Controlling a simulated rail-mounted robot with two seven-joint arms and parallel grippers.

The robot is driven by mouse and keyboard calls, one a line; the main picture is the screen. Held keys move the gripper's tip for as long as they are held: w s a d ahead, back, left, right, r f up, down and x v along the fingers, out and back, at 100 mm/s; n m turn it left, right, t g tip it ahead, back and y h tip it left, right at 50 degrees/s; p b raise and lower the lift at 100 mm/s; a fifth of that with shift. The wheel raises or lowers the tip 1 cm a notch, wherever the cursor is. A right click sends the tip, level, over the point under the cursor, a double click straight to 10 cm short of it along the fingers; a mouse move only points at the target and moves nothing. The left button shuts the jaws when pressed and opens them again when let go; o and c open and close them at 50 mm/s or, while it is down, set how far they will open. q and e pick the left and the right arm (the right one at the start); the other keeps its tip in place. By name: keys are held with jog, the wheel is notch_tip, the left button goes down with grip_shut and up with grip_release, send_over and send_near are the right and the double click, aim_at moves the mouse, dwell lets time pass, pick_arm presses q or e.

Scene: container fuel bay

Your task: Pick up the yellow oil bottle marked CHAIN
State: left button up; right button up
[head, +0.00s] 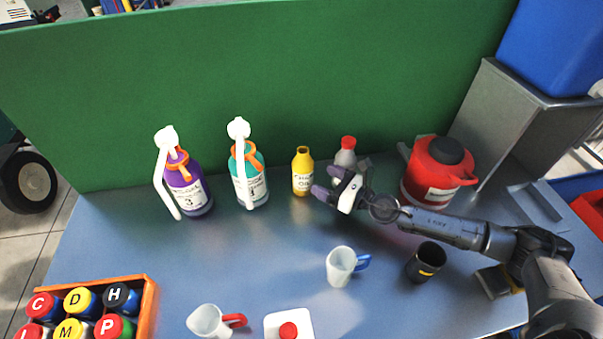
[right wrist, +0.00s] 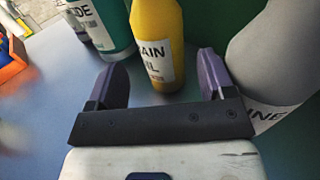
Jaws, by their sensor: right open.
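The yellow oil bottle (head: 302,172) stands upright on the blue-grey table near the green back panel, its white label partly readable as CHAIN. My right gripper (head: 326,188) is just to its right in the head view, open and empty. In the right wrist view the yellow bottle (right wrist: 157,45) stands ahead, between the lines of the two purple fingers (right wrist: 162,78). It looks a little beyond the fingertips; contact is not visible. My left gripper does not show.
A grey bottle with red cap (head: 347,152) stands right of the gripper, very close to its right finger. A teal pump bottle (head: 248,175) stands left of the yellow one. A red jug (head: 432,175), white cup (head: 340,266) and black cup (head: 426,262) are nearby.

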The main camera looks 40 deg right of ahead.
aim_at(312, 173)
jog(key=shift+w+a+r+p, duration=0.1)
jog(key=shift+w+p, duration=0.05)
jog(key=shift+w, duration=0.2)
jog(key=shift+w+a+r+p, duration=0.1)
jog(key=shift+w+p, duration=0.05)
jog(key=shift+w, duration=0.2)
jog(key=x, duration=0.3)
jog(key=shift+f+p, duration=0.1)
jog(key=shift+p, duration=0.3)
jog(key=shift+w+a+f, duration=0.1)
jog(key=shift+w+a, duration=0.15)
jog(key=shift+w, duration=0.3)
jog(key=shift+c, duration=0.2)
jog(key=c, duration=0.6)
jog(key=shift+c, duration=0.6)
